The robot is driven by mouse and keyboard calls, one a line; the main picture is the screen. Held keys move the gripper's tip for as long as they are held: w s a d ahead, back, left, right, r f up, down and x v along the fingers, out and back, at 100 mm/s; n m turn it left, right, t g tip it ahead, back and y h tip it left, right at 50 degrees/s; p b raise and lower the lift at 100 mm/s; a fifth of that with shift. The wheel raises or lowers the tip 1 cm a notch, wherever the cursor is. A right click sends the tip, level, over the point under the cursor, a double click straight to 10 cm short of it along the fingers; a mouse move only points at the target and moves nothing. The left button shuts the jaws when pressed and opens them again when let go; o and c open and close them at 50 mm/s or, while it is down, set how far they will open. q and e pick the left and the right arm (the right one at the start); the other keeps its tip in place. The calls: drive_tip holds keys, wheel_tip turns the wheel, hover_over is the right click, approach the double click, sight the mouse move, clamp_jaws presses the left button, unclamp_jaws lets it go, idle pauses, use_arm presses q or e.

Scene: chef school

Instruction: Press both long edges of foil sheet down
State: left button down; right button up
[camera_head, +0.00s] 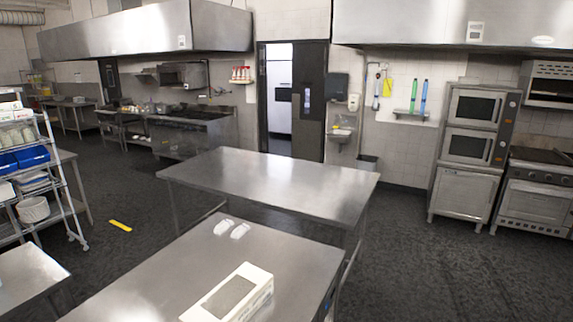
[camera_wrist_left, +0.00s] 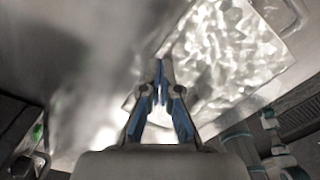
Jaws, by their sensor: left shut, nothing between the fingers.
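A crinkled, shiny foil sheet (camera_wrist_left: 230,50) lies on a smooth grey metal surface in the upper right of the left wrist view. My left gripper (camera_wrist_left: 160,75) is shut with its blue-grey fingers together and nothing between them. Its tips appear beside the left edge of the foil; I cannot tell whether they touch it. Part of the sheet near the fingers is hidden or blurred. I cannot make out the foil in the head view, and neither gripper shows there.
In the head view a white box with a grey top (camera_head: 238,293) stands on the near steel table (camera_head: 165,270). A second steel table (camera_head: 270,180) stands behind. A wire rack (camera_head: 68,190) is at left.

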use_arm(q)
drive_tip(key=shift+r+p, duration=2.2)
drive_tip(key=shift+r, duration=1.3)
drive_tip(key=shift+f, duration=0.1)
